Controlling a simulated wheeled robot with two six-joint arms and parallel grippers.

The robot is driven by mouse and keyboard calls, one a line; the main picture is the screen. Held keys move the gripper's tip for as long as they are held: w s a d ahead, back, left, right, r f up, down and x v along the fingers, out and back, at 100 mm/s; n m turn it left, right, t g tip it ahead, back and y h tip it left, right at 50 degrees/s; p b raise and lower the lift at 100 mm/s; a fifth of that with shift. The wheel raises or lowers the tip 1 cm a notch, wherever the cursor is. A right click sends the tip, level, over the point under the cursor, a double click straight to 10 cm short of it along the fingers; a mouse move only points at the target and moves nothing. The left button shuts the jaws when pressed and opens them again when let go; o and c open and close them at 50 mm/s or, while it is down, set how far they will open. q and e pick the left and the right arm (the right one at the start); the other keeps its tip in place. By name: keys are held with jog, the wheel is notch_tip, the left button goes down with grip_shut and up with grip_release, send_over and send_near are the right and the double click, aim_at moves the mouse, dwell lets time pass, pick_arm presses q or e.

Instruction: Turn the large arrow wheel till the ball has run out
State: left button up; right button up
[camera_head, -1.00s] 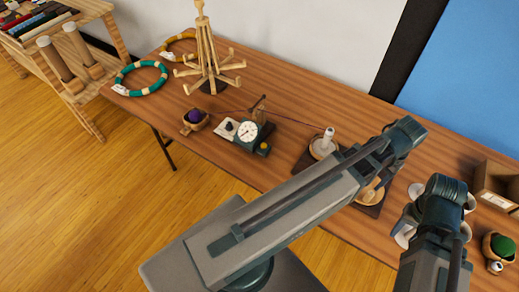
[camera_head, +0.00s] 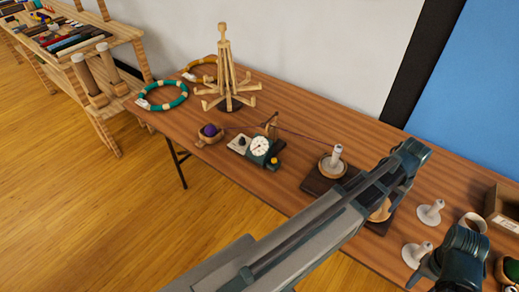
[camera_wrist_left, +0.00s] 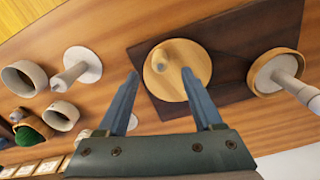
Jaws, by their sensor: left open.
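A purple yarn ball (camera_head: 210,130) sits in a small wooden bowl left of a dial device (camera_head: 259,147). A dark strand runs from there past a wooden guide to a pale spool (camera_head: 337,155) on a dark board (camera_head: 317,181). The round wooden wheel (camera_head: 380,212) on the same board is partly hidden by my left arm. In the left wrist view this wheel (camera_wrist_left: 170,87) has an upright knob; no arrow can be made out. My left gripper (camera_wrist_left: 161,75) is open, fingers apart at the wheel's near side; contact cannot be told.
Pale pegs on round bases (camera_head: 430,213) and cups (camera_head: 473,222) stand right of the board. A green ball (camera_wrist_left: 29,136) and a row of cards lie farther along. A wooden rack (camera_head: 228,85) and rings (camera_head: 163,96) stand at the table's left end.

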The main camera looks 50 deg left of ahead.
aim_at(377, 211)
pick_arm(q)
jog(key=shift+f+b, duration=3.3)
jog(key=shift+f, duration=0.3)
